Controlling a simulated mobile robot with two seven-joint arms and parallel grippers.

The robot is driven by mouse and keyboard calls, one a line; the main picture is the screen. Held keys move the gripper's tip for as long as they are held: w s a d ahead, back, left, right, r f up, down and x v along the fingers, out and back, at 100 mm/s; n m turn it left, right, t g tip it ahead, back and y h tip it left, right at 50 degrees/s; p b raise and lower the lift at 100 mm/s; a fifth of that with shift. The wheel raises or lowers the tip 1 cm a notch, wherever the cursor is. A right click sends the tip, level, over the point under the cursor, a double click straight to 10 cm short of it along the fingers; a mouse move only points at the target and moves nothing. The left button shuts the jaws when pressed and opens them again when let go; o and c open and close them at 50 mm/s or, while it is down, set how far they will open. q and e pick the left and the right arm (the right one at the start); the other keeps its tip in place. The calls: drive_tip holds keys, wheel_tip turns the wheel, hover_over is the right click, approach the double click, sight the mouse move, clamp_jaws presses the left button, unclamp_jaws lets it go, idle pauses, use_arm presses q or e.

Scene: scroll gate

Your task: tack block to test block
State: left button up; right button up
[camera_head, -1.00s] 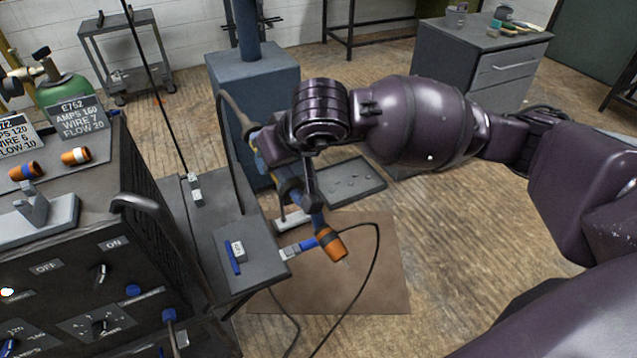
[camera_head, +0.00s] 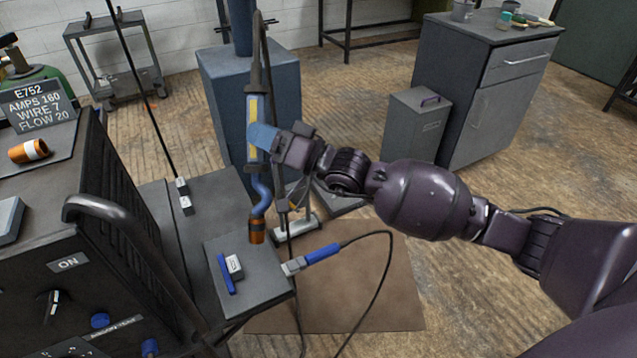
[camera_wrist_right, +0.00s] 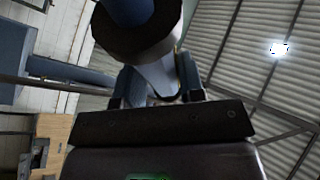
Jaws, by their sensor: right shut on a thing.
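My right gripper (camera_head: 268,141) is shut around the handle of a blue welding torch (camera_head: 258,187). The torch hangs nearly upright, its orange nozzle (camera_head: 257,232) pointing down over the back right of the metal plate (camera_head: 262,279) on the bench. In the right wrist view, the torch's blue body and dark collar (camera_wrist_right: 138,35) fill the top, with the fingers (camera_wrist_right: 158,85) below. A small pale block (camera_head: 234,266) lies on the plate beside a blue bar (camera_head: 225,274). I cannot tell which piece is the test block. My left gripper is out of view.
A blue-handled clamp (camera_head: 310,258) grips the plate's right edge and trails a cable. The black welding machine (camera_head: 90,270) with its curved handle stands at the left. A blue pedestal (camera_head: 220,120) stands behind. A brown mat (camera_head: 370,285) covers the floor to the right.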

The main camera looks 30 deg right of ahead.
drive_tip(key=d+f+m+t+h+b, duration=0.65)
drive_tip(key=d+f+t, duration=0.5)
drive_tip(key=f, duration=0.55)
use_arm(q)
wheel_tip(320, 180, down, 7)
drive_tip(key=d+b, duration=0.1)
drive_tip(key=b, duration=0.2)
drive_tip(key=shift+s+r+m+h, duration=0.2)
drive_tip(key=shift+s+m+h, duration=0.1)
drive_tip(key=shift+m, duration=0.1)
use_arm(e)
drive_tip(key=a+f, duration=0.4)
drive_tip(key=shift+w+f+m, duration=0.2)
drive_tip(key=shift+f+m, duration=0.1)
drive_tip(key=shift+m, duration=0.15)
drive_tip(key=shift+a, duration=0.1)
drive_tip(key=o, duration=0.4)
drive_tip(key=shift+c, duration=0.2)
drive_tip(key=c, duration=0.4)
drive_tip(key=shift+c, duration=0.2)
